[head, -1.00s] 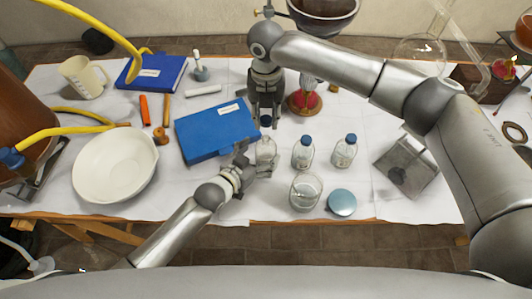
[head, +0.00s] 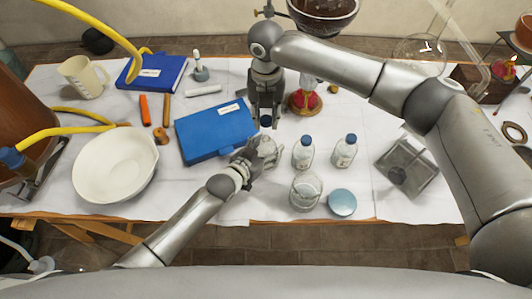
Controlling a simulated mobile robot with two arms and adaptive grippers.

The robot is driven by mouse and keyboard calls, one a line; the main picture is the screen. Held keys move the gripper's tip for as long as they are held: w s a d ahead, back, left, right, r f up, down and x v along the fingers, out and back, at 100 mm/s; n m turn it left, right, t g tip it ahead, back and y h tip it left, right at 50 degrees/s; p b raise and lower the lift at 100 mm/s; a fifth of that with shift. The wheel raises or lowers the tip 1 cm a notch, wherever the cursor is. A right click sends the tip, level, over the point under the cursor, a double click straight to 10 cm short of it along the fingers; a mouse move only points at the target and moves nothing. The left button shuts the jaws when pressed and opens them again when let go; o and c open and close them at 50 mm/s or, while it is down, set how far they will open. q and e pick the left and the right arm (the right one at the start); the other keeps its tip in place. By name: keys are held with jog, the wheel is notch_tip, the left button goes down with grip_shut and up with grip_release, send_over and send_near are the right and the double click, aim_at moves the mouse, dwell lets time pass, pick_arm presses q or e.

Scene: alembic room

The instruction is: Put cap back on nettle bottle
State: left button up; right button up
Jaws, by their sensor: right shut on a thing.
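My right gripper (head: 266,110) points down in the head view and is shut on a small dark blue cap (head: 265,121). The cap is above and just behind a clear glass bottle (head: 268,145) that shows no cap of its own. My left gripper (head: 260,152) is at this bottle from the front left and hides most of it. I cannot tell whether its fingers are closed on the glass. Two other clear bottles with blue caps, one (head: 303,152) nearer and one (head: 345,150) further right, stand upright. No label is readable.
A clear glass jar (head: 305,190) and a round blue lid (head: 342,203) are at the front. A blue box (head: 215,131) lies close left of my grippers, with a white bowl (head: 115,165) beyond it. A grey metal box (head: 407,165) stands to the right.

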pick_arm(q)
jog(key=c, duration=0.9)
jog(key=shift+o, duration=0.2)
pick_arm(e)
send_over(266, 138)
jog(key=shift+f, duration=2.5)
jog(key=shift+f, duration=0.9)
jog(key=shift+f, duration=0.5)
